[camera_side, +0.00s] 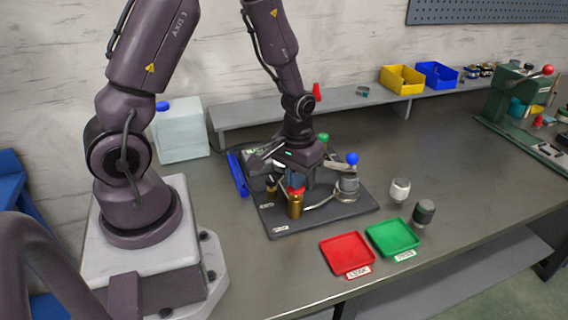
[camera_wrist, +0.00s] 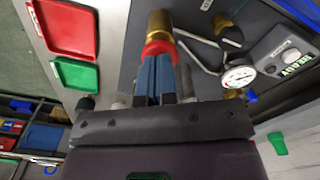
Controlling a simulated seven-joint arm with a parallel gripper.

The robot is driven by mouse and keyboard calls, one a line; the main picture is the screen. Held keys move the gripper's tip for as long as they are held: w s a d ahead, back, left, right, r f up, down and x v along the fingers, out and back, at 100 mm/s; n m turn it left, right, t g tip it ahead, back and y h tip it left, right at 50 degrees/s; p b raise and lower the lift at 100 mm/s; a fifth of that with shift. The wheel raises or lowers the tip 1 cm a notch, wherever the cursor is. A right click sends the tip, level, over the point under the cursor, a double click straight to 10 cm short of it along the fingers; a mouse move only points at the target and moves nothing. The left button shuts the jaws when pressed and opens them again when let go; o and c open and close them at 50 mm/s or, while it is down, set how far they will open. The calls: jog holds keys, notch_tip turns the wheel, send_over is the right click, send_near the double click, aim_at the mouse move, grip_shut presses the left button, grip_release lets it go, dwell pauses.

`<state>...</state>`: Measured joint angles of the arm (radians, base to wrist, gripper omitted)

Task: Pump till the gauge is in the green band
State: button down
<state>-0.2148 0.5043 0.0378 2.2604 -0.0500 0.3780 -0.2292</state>
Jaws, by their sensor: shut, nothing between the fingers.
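My gripper (camera_side: 296,186) is shut and empty, pointing down over the dark base board (camera_side: 352,206). Its blue fingers (camera_wrist: 157,78) sit right at the red collar on top of a brass cylinder (camera_side: 295,206), also in the wrist view (camera_wrist: 160,23). I cannot tell if they touch it. The gauge (camera_wrist: 238,76) is a small white dial with coloured marks; its needle is too small to read. In the side view the gauge is not clear behind my gripper. A grey cylinder (camera_side: 348,184) with a blue ball (camera_side: 352,158) above it stands at the board's right.
Red (camera_side: 347,253) and green (camera_side: 393,236) trays lie in front of the board. A white-topped jar (camera_side: 400,190) and a dark jar (camera_side: 424,212) stand to the right. A blue bar (camera_side: 237,174) lies left of the board. The bench's right middle is clear.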

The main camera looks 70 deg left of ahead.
jog(key=shift+r, duration=1.9)
notch_tip(320, 180, up, 6)
jog(key=shift+f, duration=2.95)
jog(key=shift+f, duration=0.15)
jog(key=shift+f, duration=2.2)
jog(key=shift+r, duration=2.3)
